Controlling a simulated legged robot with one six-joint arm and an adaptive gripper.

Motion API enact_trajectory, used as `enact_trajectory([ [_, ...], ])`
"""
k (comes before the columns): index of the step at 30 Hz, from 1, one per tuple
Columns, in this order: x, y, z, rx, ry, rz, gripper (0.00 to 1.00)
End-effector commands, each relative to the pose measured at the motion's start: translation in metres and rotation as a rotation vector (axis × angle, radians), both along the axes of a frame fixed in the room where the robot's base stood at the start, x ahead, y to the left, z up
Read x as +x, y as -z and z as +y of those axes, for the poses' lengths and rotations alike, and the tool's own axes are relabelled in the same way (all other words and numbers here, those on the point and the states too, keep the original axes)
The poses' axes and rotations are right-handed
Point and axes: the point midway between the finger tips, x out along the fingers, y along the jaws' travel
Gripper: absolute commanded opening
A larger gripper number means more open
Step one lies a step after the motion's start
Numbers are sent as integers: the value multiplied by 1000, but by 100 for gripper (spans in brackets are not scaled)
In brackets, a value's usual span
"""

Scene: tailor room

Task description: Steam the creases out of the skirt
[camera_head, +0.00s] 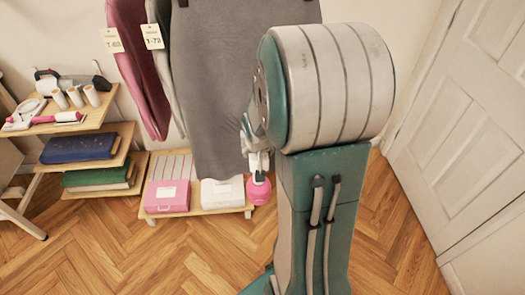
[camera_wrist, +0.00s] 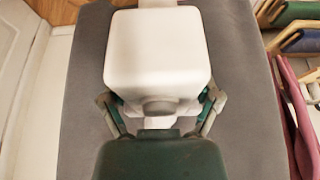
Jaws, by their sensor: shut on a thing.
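The grey skirt (camera_head: 215,85) hangs in the middle of the head view. It fills much of the wrist view as a grey sheet (camera_wrist: 85,100). Faint creases show on its lower part. My gripper (camera_head: 256,150) is in front of the skirt's lower right side, partly hidden by my arm. It is shut on a handheld steamer, whose pink round part (camera_head: 259,189) hangs below the fingers. In the wrist view my gripper (camera_wrist: 160,108) has a finger on each side of the steamer's white body (camera_wrist: 158,50). Whether the steamer touches the skirt cannot be told.
A pink garment (camera_head: 135,60) with a tag hangs left of the skirt. A low shelf holds a pink box (camera_head: 167,197) and a white box (camera_head: 222,193). A stepped shelf with spools (camera_head: 75,97) stands left. A white door (camera_head: 470,120) is at right. The front floor is clear.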

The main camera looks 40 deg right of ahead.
Motion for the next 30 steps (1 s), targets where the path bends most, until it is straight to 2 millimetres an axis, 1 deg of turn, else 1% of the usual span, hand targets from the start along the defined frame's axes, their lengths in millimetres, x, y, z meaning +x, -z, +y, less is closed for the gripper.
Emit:
enact_trajectory([
  [30,28,17,40,-2,-2,-3,20],
])
